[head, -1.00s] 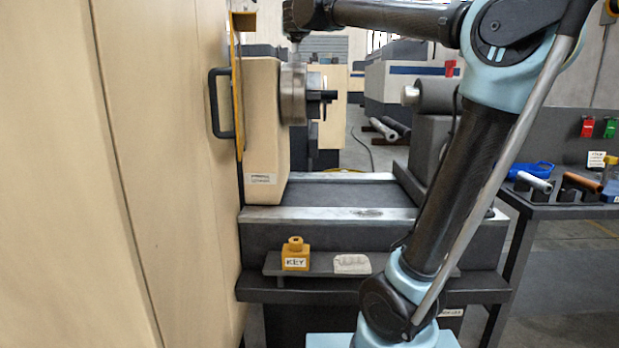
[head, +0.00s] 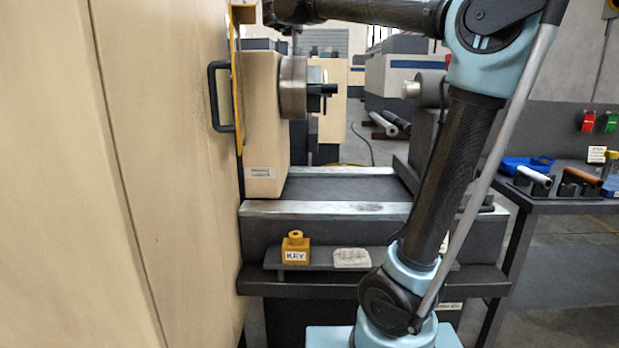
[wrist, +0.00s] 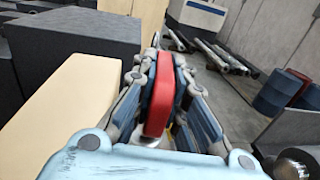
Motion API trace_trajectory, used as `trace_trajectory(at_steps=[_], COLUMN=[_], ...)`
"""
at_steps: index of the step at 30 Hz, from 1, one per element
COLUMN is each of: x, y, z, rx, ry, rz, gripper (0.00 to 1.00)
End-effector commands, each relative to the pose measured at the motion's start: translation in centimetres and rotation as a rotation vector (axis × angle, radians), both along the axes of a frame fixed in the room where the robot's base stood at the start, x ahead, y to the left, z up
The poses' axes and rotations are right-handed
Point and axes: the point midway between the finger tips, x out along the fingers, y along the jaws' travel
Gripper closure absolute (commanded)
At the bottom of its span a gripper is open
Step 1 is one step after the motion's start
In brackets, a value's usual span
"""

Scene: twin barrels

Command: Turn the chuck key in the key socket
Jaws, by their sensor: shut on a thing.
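My gripper (wrist: 166,62) is shut on a red handle (wrist: 159,98) in the wrist view; it appears to be the chuck key's. The key's shaft and tip are hidden.
A yellow block marked KEY (head: 296,250) and a pale cloth-like piece (head: 352,258) sit on the front shelf. A beige panel (head: 150,180) with a dark handle (head: 218,97) closes the left side. A tool table (head: 560,205) stands at the right.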

Motion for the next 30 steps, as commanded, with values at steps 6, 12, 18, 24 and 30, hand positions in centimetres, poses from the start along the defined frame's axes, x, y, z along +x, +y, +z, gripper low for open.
trace_trajectory(at_steps=[6, 12, 18, 24, 30], x=[0.05, 0.00, -0.01, -0.03, -0.01], y=[-0.01, -0.12, -0.09, -0.06, -0.02], z=[0.06, 0.05, 0.03, 0.03, 0.43], rx=[-0.001, -0.002, -0.001, -0.001, -0.001], ry=[-0.001, -0.001, -0.001, -0.001, 0.000], rz=[-0.093, -0.113, -0.111, -0.110, -0.109], gripper=[1.00, 1.00, 0.63, 0.63, 0.63])
